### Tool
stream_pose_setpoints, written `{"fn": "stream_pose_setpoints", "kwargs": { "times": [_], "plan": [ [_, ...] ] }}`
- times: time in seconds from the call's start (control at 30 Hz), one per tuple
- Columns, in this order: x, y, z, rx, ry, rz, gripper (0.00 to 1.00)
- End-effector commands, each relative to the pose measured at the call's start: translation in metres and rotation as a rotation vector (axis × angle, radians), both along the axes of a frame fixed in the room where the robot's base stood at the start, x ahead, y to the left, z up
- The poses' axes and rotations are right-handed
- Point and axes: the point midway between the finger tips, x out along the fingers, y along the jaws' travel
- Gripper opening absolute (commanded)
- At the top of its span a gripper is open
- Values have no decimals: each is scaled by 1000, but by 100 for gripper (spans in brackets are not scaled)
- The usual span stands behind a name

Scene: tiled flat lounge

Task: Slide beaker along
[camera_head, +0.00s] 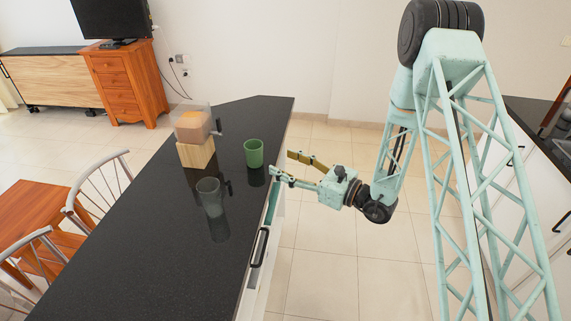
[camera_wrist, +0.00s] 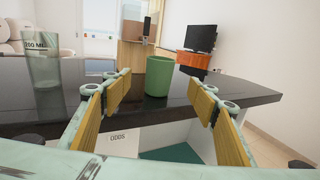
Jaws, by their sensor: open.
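The beaker (camera_head: 209,198) is a clear glass standing upright on the black countertop (camera_head: 135,230). In the wrist view the beaker (camera_wrist: 42,62) is at the left, with a volume mark in ML near its rim. A green cup (camera_head: 253,153) stands upright near the counter's right edge, behind and right of the beaker. My gripper (camera_head: 281,165) is open and empty beside that edge, close to the cup. In the wrist view the green cup (camera_wrist: 160,77) appears between the open fingers, beyond their tips; the beaker is outside them.
A wooden-based dispenser with a clear top (camera_head: 195,138) stands on the counter behind the beaker. The near part of the counter is clear. White drawers with a dark handle (camera_head: 259,247) are below the edge. Chairs (camera_head: 95,190) stand at the left. Tiled floor lies at the right.

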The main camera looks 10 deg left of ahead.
Motion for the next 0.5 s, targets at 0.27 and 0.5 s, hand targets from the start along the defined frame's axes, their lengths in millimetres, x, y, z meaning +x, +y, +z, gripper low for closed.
{"fn": "stream_pose_setpoints", "kwargs": {
  "times": [0.27, 0.5],
  "plan": [
    [3, 8, 0, 0, -1, 2, 54],
    [10, 26, 0, 1, -1, 3, 54]
  ]
}}
